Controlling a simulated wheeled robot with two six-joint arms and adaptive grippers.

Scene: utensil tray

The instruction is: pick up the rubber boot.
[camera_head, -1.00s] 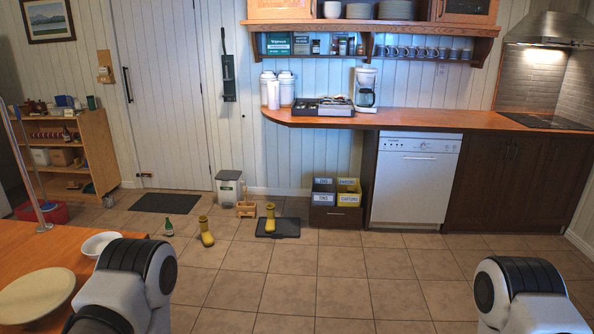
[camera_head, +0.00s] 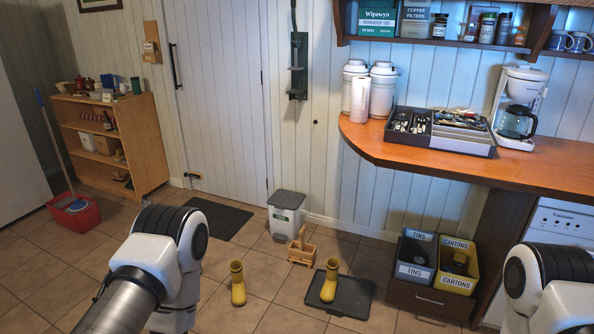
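Two yellow rubber boots are in view. One boot (camera_head: 236,283) stands upright on the bare floor tiles near the middle of the picture. The other boot (camera_head: 329,280) stands upright on a dark boot tray (camera_head: 352,296), to the right of the first. My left arm shows at the lower left, left of the boots, and my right arm at the lower right edge. The fingers of both grippers are outside the picture. Nothing of mine touches either boot.
A white bin (camera_head: 286,215) and a small wooden caddy (camera_head: 301,250) stand behind the boots. Tins and cartons boxes (camera_head: 416,257) sit right, below the wooden counter (camera_head: 400,150). A dark mat (camera_head: 218,219) lies by the door. A red bucket (camera_head: 76,214) stands left. Tiles around the boots are clear.

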